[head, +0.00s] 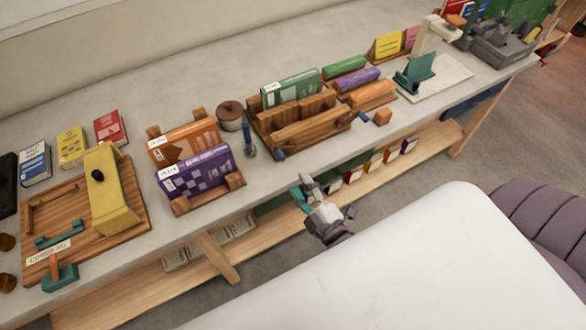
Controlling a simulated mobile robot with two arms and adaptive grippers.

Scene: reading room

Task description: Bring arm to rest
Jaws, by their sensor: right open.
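My right gripper (303,188) is in front of the long bench's front edge, right of the purple box. It is open, with nothing seen between its fingers. It appears apart from the bench and its objects. Only a short length of the right arm shows behind it; a large white shape at the lower right hides the rest. My left gripper is out of view.
The grey bench (90,225) holds an orange box (185,140), a purple box (195,175), a wooden rack (312,130) and a yellow-armed press (112,205). A lower shelf (270,228) holds books. A purple chair (540,225) stands at right.

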